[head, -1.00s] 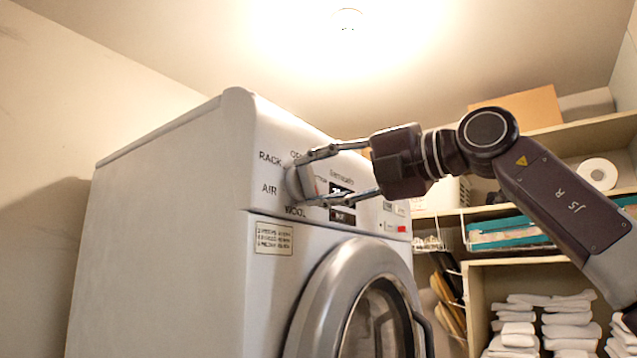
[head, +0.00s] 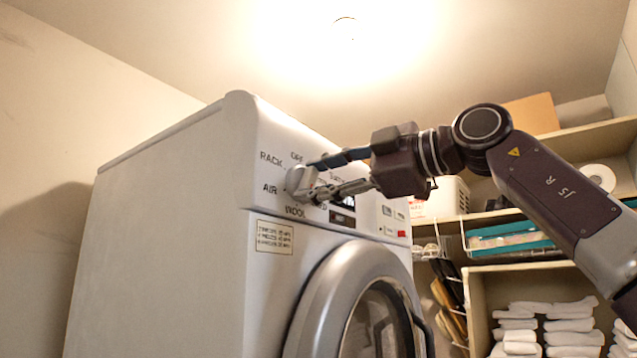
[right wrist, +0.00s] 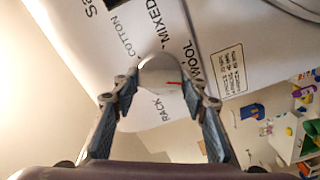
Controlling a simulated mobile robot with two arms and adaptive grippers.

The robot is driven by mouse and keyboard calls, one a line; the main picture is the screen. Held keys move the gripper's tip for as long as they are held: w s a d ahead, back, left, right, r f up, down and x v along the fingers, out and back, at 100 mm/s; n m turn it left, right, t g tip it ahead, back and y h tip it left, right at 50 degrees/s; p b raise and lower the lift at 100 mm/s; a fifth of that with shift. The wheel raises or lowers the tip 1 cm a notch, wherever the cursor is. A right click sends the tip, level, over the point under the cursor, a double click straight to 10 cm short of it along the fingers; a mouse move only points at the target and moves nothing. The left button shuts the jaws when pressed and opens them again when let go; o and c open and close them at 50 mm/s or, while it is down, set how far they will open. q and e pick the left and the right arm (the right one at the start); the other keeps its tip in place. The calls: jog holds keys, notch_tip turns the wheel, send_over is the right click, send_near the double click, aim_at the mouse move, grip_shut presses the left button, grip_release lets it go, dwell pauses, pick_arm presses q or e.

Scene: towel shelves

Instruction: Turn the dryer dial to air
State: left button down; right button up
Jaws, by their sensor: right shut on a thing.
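The dryer dial (head: 297,181) is a round light-grey knob on the left of the dryer's front panel. AIR, RACK and WOOL are printed around it. In the right wrist view the dial (right wrist: 158,74) sits between my right gripper's fingertips (right wrist: 159,84), and its red mark points right, toward the right finger. The AIR label (head: 270,188) shows in the head view; I cannot make it out in the wrist view. My right gripper (head: 314,180) is shut on the dial, one finger at each side. The left gripper is not in view.
The dryer (head: 170,245) has a round door (head: 318,310) below the panel. Shelves (head: 590,135) at the right hold folded towels (head: 570,325), a teal tray (head: 510,238) and a cardboard box (head: 532,113). Free air lies in front of the panel.

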jog(key=m+b, duration=0.1)
jog(key=m, duration=0.5)
jog(key=shift+r+m, duration=0.1)
jog(key=shift+m, duration=0.2)
dwell(0.4)
jog(key=o, duration=1.2)
jog(key=shift+a, duration=0.1)
jog(key=shift+c, duration=0.2)
jog(key=shift+w, duration=0.1)
jog(key=v, duration=1.2)
